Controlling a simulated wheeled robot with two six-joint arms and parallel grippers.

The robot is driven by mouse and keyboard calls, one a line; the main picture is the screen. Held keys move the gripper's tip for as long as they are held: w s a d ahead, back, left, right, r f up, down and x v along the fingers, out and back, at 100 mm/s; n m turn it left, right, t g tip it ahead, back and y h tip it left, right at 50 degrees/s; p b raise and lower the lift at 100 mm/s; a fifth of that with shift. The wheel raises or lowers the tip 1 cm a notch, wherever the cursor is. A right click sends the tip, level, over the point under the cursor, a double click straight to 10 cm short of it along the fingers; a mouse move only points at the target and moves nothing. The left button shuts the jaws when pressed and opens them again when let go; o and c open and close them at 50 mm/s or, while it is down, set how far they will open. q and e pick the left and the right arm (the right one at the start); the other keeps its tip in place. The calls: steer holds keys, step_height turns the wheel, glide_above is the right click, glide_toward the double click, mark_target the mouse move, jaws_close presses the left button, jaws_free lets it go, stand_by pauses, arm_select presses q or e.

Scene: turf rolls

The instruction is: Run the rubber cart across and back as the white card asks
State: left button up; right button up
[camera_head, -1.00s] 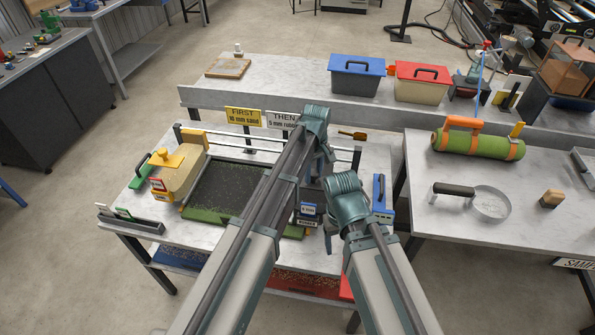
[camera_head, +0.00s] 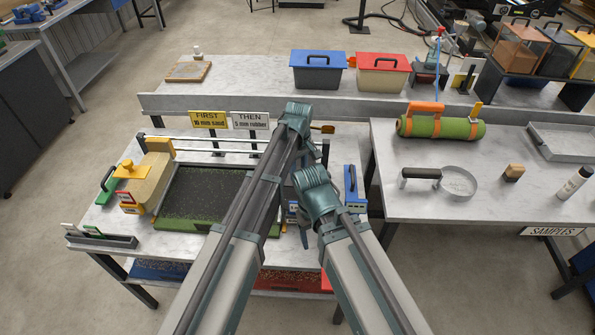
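The white card (camera_head: 250,120) reads THEN, 5 mm rubber, and stands behind the turf tray, right of a yellow card (camera_head: 209,119) reading FIRST, 16 mm sand. The turf tray (camera_head: 205,190) has a dark, speckled surface with green at its front edge. A tan cart with a yellow knob (camera_head: 148,186) stands at its left end. At its right end a dark cart with small labels (camera_head: 292,212), probably the rubber cart, is mostly hidden behind my arms. My two arms reach over this end. The fingers of both grippers are hidden, so their hold cannot be told.
Rails (camera_head: 215,146) run behind the tray. A blue block (camera_head: 354,188) stands right of the arms. Blue-lidded (camera_head: 318,70) and red-lidded (camera_head: 382,72) bins stand behind.

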arm_select(q)
steer(key=o, duration=0.5)
steer(key=shift+s+d, duration=0.1)
steer(key=shift+d, duration=0.25)
steer(key=shift+c, duration=0.2)
steer(key=shift+a, duration=0.1)
steer(key=shift+r+p, duration=0.8)
steer(key=shift+p, duration=0.05)
step_height(320, 180, up, 12)
steer(key=p, duration=1.2)
steer(key=shift+r, duration=0.15)
